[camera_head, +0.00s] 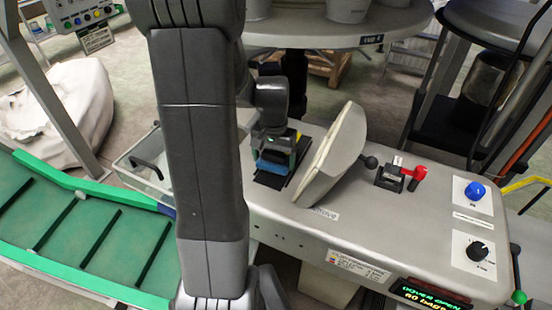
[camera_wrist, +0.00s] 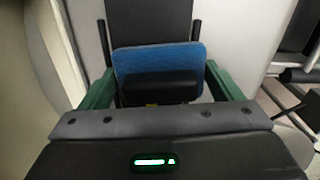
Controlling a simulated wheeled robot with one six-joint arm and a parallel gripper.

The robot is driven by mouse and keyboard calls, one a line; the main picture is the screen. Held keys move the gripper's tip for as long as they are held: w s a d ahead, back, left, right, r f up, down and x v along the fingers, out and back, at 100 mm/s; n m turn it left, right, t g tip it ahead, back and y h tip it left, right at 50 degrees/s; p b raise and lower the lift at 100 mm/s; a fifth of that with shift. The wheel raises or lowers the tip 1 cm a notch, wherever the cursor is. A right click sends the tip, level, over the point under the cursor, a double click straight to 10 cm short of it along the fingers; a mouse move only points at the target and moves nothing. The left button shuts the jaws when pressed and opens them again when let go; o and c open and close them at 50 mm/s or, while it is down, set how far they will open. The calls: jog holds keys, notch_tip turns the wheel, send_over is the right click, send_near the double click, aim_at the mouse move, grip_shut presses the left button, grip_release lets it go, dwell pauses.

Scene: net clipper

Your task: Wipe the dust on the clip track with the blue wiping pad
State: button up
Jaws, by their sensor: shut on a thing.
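My gripper (camera_head: 275,152) is over the top of the grey machine, to the left of its raised cover. It is shut on the blue wiping pad (camera_head: 271,167). In the wrist view the pad (camera_wrist: 138,58) sits between the two green fingers, held by its dark handle (camera_wrist: 160,88). The dark clip track (camera_head: 268,181) lies under and beside the pad; it also shows in the wrist view beyond the pad (camera_wrist: 150,22). The pad hides part of the track. I cannot tell whether pad and track touch. I cannot make out dust on the visible part.
The tilted cover (camera_head: 333,152) stands close to the right of my gripper. A red-handled lever (camera_head: 415,176), blue knob (camera_head: 475,190) and display reading cover open (camera_head: 432,293) are further right. A clear tray (camera_head: 143,165) and green conveyor (camera_head: 90,235) are to the left.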

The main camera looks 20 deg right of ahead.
aim_at(271, 153)
jog(key=r+p, duration=0.2)
jog(key=r, duration=0.1)
jog(key=r+p, duration=0.1)
jog(key=r, duration=0.1)
jog(key=shift+w+a, duration=0.35)
jog(key=shift+w, duration=0.05)
jog(key=shift+s+r+p, duration=0.1)
jog(key=shift+r+p, duration=1.2)
jog(key=shift+r, duration=0.15)
jog(key=shift+r, duration=0.1)
